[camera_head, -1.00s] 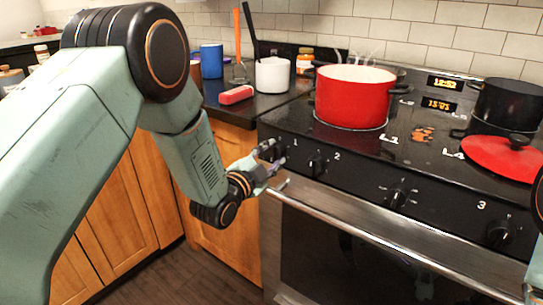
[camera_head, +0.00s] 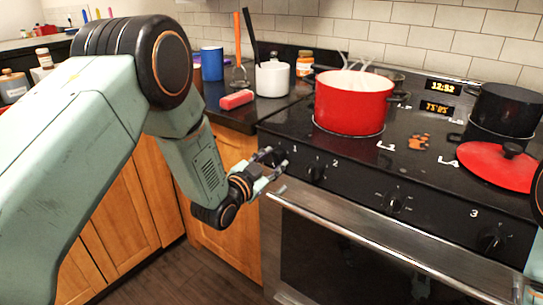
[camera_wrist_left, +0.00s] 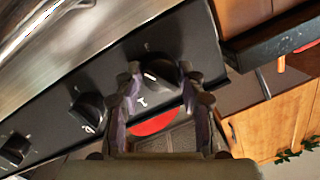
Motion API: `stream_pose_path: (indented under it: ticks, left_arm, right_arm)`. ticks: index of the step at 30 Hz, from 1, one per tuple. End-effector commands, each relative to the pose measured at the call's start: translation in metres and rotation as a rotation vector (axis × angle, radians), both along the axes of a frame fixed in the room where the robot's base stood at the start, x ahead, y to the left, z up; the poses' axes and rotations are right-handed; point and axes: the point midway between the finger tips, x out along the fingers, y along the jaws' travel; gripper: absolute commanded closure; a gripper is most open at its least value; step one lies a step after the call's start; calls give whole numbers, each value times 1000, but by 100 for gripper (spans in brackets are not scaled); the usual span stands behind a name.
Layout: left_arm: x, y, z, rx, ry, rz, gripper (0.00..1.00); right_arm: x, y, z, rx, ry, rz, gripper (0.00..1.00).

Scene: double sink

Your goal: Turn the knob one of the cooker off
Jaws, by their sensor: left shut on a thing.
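The black knob one (camera_head: 276,155) sits at the left end of the cooker's front panel, by the printed "1". My left gripper (camera_head: 274,165) reaches it from the left. In the left wrist view knob one (camera_wrist_left: 160,74) is between the two fingertips of my left gripper (camera_wrist_left: 160,82), which are shut on its sides. The head view partly hides the knob behind the fingers. The cooker (camera_head: 420,175) has a black top and a steel oven door. My right gripper is not in view.
Knob two (camera_head: 316,172) is just right of knob one, with more knobs farther right. The oven handle (camera_head: 350,235) runs below. A red pot (camera_head: 352,103), a black pot (camera_head: 505,110) and a red lid (camera_head: 497,165) are on top. The counter (camera_head: 262,113) lies left.

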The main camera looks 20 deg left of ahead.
Motion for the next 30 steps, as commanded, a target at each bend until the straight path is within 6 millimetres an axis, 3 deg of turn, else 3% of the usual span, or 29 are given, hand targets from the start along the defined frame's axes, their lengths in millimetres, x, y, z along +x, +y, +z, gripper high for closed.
stream_pose_path:
  ticks: [12, 30]
  left_arm:
    - [0, 0, 2, -372, 137, 0, 92]
    - [0, 0, 2, -908, 331, 0, 92]
  right_arm:
    - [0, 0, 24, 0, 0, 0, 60]
    - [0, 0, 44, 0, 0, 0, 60]
